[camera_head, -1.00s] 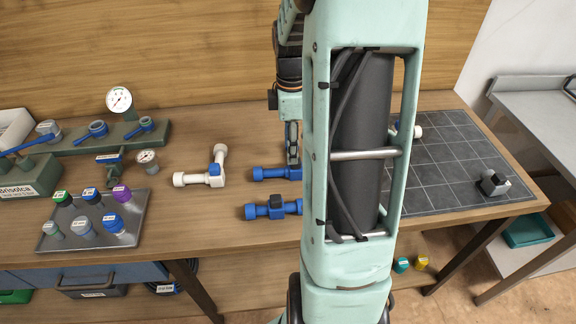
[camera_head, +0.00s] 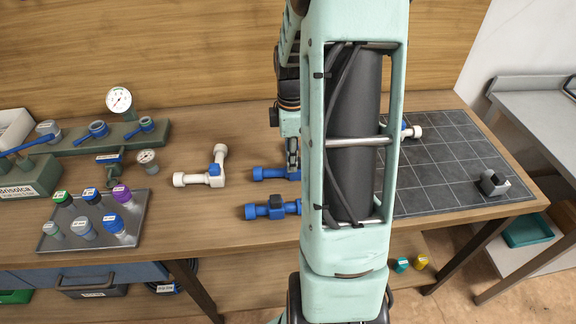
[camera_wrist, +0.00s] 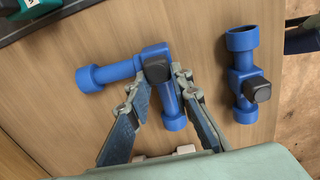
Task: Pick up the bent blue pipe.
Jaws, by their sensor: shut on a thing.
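The bent blue pipe (camera_head: 268,173) lies on the wooden bench. In the wrist view the bent blue pipe (camera_wrist: 112,73) shows a dark cap at its corner, one leg to the left and one toward me. My gripper (camera_wrist: 159,82) is shut on the pipe close to its corner, with one finger on each side of the leg toward me. The pipe appears to rest on the bench. In the head view my gripper (camera_head: 292,158) reaches down to it, and my arm hides part of the pipe.
A straight blue fitting with a dark block (camera_head: 263,211) lies nearby, also in the wrist view (camera_wrist: 243,75). A white bent pipe (camera_head: 206,178) lies to the left. A tray of coloured caps (camera_head: 52,238) stands farther left. A dark gridded mat (camera_head: 440,165) is on the right.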

